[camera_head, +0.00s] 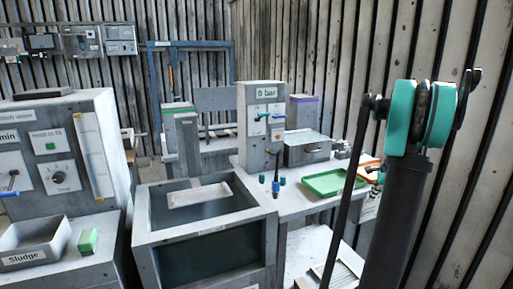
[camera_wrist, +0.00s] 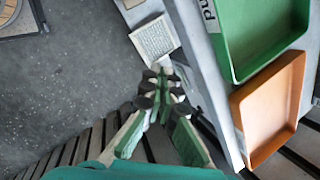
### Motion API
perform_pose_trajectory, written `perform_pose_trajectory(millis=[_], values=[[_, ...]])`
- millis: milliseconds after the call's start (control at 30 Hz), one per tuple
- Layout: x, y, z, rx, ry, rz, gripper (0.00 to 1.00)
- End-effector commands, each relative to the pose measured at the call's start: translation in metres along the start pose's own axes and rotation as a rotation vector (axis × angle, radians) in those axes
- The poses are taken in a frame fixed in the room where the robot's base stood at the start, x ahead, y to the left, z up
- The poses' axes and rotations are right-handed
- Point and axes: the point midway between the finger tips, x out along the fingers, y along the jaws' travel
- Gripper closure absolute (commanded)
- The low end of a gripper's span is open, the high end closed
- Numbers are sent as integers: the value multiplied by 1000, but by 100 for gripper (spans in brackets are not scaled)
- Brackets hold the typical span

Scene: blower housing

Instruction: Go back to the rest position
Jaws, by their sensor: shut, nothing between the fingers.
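A green tray (camera_head: 325,182) lies on the right bench; it also shows in the wrist view (camera_wrist: 232,60), beside an orange tray (camera_wrist: 240,118). A grey open tank (camera_head: 205,231) stands mid-view. The Sludge bin (camera_head: 30,258) is at left. A slatted wall is close at right.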

Motion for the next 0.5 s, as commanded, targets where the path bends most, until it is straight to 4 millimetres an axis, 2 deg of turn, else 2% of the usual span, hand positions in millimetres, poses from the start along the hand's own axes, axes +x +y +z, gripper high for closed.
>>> perform_pose_trajectory(millis=[33, 200, 300, 500], values=[[-2, 17, 26, -96, 6, 4, 100], [-7, 78, 91, -437, 32, 17, 100], [-9, 119, 122, -640, 46, 24, 100], [-9, 208, 168, -1045, 73, 38, 100]])
